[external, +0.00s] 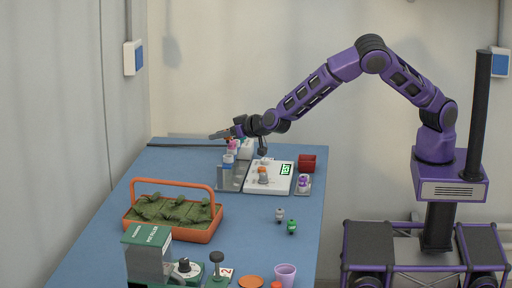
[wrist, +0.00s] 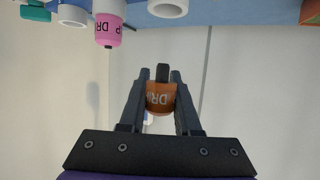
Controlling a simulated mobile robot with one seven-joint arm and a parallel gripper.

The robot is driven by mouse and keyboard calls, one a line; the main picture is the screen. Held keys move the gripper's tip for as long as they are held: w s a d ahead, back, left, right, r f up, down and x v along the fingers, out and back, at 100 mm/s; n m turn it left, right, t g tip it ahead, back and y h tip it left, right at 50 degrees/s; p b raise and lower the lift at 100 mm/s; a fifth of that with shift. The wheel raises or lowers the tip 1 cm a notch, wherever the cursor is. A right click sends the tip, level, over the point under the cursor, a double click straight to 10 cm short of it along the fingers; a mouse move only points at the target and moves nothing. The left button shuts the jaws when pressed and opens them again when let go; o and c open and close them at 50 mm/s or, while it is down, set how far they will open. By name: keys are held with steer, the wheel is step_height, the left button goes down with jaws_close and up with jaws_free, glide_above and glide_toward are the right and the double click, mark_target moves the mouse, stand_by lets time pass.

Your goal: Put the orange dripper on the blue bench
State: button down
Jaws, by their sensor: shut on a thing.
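My gripper (external: 220,134) is held level above the far end of the blue bench (external: 260,215), pointing left. In the wrist view my gripper (wrist: 161,85) is shut on the orange dripper (wrist: 160,98), whose dark lettering is partly visible between the fingers. The dripper is held clear of the bench, part of which shows along the top of the wrist view (wrist: 180,12). In the external view I cannot make out the held dripper at the fingers.
A pink dripper (wrist: 108,30) and white rings stand close by, at the grey rack (external: 226,178). Bare bench lies right of the basket.

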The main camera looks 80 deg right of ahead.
steer(key=shift+f, duration=2.7)
steer(key=shift+f, duration=0.1)
steer(key=shift+f+b, duration=0.15)
steer(key=shift+b, duration=0.15)
steer(key=c, duration=0.6)
jaws_free()
steer(key=v, duration=0.5)
steer(key=p+v, duration=0.1)
steer(key=v, duration=1)
steer(key=shift+s+r, duration=0.1)
steer(key=shift+r, duration=0.4)
steer(key=shift+o, duration=0.4)
steer(key=shift+s+a+r, duration=0.15)
steer(key=shift+s, duration=0.3)
